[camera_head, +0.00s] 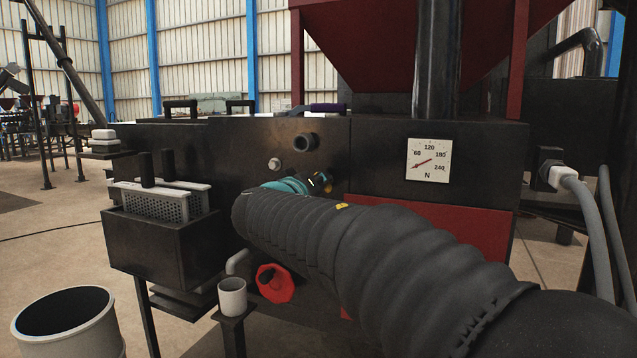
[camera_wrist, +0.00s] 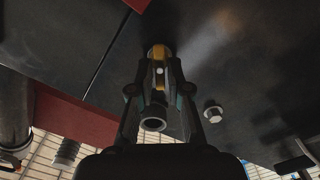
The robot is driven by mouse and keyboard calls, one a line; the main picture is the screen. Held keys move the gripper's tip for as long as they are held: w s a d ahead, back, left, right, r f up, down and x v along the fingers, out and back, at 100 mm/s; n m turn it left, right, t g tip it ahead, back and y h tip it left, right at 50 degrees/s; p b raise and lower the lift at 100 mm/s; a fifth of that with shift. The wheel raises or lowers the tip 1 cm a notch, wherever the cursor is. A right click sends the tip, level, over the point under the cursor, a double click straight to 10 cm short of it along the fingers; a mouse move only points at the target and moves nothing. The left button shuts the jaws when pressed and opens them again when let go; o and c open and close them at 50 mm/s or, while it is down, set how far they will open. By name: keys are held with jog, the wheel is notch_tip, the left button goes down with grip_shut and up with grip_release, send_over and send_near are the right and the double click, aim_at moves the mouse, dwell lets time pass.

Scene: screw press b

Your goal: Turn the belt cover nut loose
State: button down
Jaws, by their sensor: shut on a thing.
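A yellow nut-like part (camera_wrist: 158,52), which looks like the belt cover nut, sits against the dark machine panel. My gripper (camera_wrist: 160,70) is shut on it, with one finger on each side in the wrist view. In the head view my gripper (camera_head: 322,183) reaches the front of the panel, and only small yellow bits show around its fingertips. My dark ribbed arm hides much of the panel below. The fingers cover most of the nut, so its turn angle cannot be told.
A short black pipe stub (camera_head: 306,142) sticks out just above my gripper. A silver hex bolt (camera_head: 274,164) is to its left. A dial gauge (camera_head: 429,160) is at right. A red knob (camera_head: 274,284) and a grey cup (camera_head: 232,296) are below.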

jog(key=n, duration=1.3)
jog(key=n+p, duration=0.1)
jog(key=n, duration=0.5)
jog(key=shift+f+n, duration=0.35)
jog(key=shift+n, duration=0.05)
dwell(0.4)
jog(key=c, duration=1.2)
grip_release()
jog(key=shift+c, duration=0.2)
